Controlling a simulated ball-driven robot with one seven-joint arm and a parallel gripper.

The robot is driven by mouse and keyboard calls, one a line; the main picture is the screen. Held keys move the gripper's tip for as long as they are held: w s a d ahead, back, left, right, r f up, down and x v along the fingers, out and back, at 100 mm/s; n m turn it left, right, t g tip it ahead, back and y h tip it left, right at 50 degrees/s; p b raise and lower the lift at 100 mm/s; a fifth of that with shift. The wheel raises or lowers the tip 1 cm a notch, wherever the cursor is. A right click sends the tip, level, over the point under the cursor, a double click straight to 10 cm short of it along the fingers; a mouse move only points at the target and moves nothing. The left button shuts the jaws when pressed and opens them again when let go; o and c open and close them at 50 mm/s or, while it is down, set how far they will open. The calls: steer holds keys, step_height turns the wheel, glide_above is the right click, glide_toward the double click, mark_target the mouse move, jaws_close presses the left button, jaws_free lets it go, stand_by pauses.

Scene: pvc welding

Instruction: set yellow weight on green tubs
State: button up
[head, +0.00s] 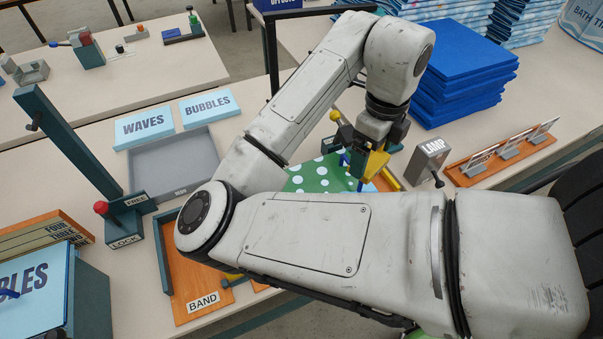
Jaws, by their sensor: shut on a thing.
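My gripper (378,140) points down beyond my forearm, right of the picture's middle. It is shut on a yellow block (376,164), which I take to be the yellow weight. A green sheet with white dots (312,178) lies just left of and below the block; I take it to be the green tubs piece. My forearm hides its near part. The block is close to the sheet's right edge; I cannot tell whether they touch. Small blue parts stand at that edge.
A grey tray (178,160) lies left, with pale blue WAVES (143,129) and BUBBLES (210,107) pieces behind it. A dark lever stand (70,145) rises far left. At right are a LAMP box (429,160), blue stacked sheets (462,80) and an orange rack (500,155).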

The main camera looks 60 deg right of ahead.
steer(key=w+a+f, duration=0.1)
steer(key=w+f, duration=0.1)
steer(key=w, duration=0.1)
steer(key=w+a+f+b, duration=0.1)
steer(key=w+a+f, duration=0.1)
steer(key=w+f, duration=0.1)
steer(key=w+a+f, duration=0.2)
steer(key=w+f, duration=0.1)
steer(key=w, duration=0.2)
steer(key=shift+w+a+f, duration=0.1)
steer(key=shift+w+f, duration=0.15)
steer(key=shift+w+a+f, duration=0.1)
steer(key=shift+w+f, duration=0.1)
steer(key=shift+f, duration=0.1)
steer(key=shift+w+a+f, duration=0.1)
steer(key=shift+w+f, duration=0.05)
steer(key=shift+f, duration=0.8)
steer(key=shift+w+f, duration=0.1)
steer(key=shift+f, duration=0.8)
steer(key=shift+f, duration=0.1)
steer(key=o, duration=1.5)
step_height(320, 180, up, 12)
steer(key=shift+r+p, duration=0.1)
steer(key=shift+p, duration=0.2)
